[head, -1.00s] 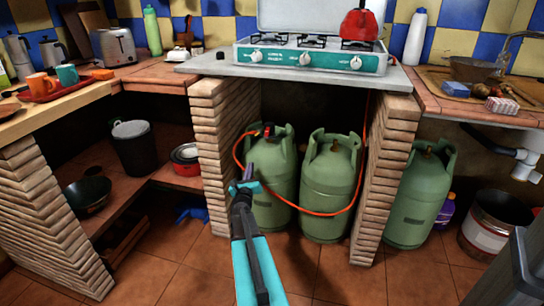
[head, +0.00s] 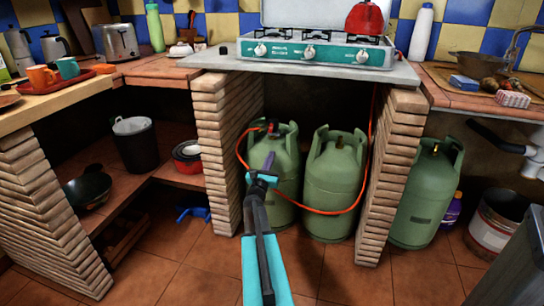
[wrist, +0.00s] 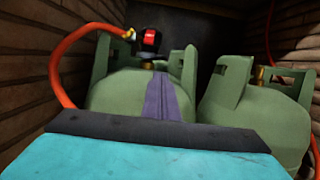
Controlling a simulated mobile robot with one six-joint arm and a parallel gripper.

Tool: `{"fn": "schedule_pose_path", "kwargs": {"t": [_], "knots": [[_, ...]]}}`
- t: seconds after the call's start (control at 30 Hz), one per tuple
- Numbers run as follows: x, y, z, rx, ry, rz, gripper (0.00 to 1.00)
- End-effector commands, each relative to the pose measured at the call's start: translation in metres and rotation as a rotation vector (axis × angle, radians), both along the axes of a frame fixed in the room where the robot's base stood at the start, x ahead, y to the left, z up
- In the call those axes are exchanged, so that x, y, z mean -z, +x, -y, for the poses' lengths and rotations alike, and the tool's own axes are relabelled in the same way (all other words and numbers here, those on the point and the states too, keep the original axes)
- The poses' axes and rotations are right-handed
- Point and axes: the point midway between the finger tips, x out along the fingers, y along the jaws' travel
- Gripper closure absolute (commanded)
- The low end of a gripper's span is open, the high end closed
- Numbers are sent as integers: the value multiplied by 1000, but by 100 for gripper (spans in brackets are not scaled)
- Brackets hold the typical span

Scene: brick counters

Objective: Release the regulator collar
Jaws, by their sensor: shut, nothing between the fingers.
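The regulator (wrist: 150,40), black with a red front, sits on top of the left green gas cylinder (wrist: 110,92) in the wrist view. In the head view the regulator (head: 272,127) is small, inside the collar of that cylinder (head: 285,190). The orange hose (wrist: 62,55) leaves it leftward through a brass fitting. The regulator's own collar is too small to make out. My gripper (head: 268,160) is shut and empty, its purple fingers in front of the cylinder's upper part. In the wrist view my gripper (wrist: 163,82) points at the regulator from below, apart from it.
A second cylinder (head: 335,190) stands right of the first, between brick pillars (head: 218,150) under the stove counter (head: 300,76). A third cylinder (head: 425,200) stands beyond the right pillar. Floor in front is clear.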

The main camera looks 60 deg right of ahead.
Motion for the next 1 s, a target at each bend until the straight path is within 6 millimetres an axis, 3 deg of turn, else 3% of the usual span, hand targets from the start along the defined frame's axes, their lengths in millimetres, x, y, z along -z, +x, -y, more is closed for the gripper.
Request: {"fn": "schedule_pose_path", "kwargs": {"t": [0.7,1.0], "knots": [[-16,22,70,2,-1,1,100],[-22,26,86,2,0,0,100]]}}
